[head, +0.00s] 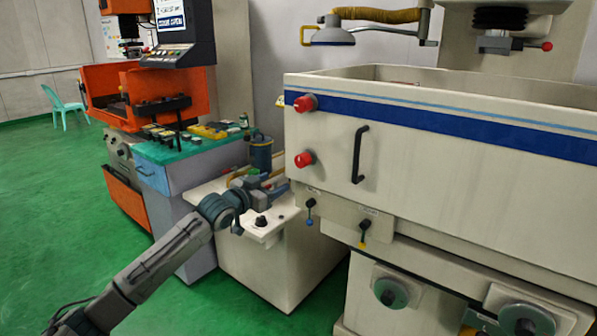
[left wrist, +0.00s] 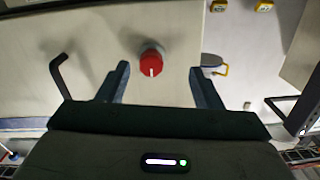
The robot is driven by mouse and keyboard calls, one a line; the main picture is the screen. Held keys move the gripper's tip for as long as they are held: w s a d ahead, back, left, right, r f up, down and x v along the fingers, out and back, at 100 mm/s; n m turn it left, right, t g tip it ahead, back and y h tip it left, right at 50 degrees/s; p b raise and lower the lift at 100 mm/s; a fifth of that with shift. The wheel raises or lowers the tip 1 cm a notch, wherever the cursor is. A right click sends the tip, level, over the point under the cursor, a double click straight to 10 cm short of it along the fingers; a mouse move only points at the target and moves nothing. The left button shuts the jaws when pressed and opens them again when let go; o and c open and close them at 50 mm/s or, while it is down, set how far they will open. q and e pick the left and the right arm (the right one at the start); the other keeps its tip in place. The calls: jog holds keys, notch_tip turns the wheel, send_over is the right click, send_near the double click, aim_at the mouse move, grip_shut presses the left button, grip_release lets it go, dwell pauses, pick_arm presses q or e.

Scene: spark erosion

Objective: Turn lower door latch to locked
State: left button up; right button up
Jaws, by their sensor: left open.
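The lower door latch (head: 305,158) is a red round knob on the left end of the white tank front, below a similar upper red latch (head: 305,103). My left gripper (head: 281,180) is open, just left of and slightly below the lower latch in the head view. In the left wrist view, a red knob (left wrist: 151,61) with a white mark pointing down the picture shows between the open fingers (left wrist: 159,69). It appears to be the lower latch. The fingers look apart from it, and nothing is held. My right gripper is not in view.
A black door handle (head: 359,154) stands out right of the latches and also shows in the left wrist view (left wrist: 60,76). Small valves (head: 310,209) hang below the door. A white cabinet (head: 270,262) stands under my left gripper. Green floor is open at left.

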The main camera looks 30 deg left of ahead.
aim_at(299, 162)
pick_arm(q)
jog(key=shift+h, duration=0.3)
jog(key=w+r+p, duration=0.1)
jog(key=w, duration=0.2)
jog(key=w+d+r, duration=0.1)
jog(key=w, duration=0.2)
jog(key=w+d+r+p, duration=0.1)
jog(key=w, duration=0.2)
jog(key=shift+w+r+p, duration=0.15)
jog(key=shift+w+p, duration=0.05)
jog(key=shift+p, duration=0.1)
jog(key=shift+w, duration=0.45)
jog(key=shift+m, duration=0.3)
jog(key=c, duration=1)
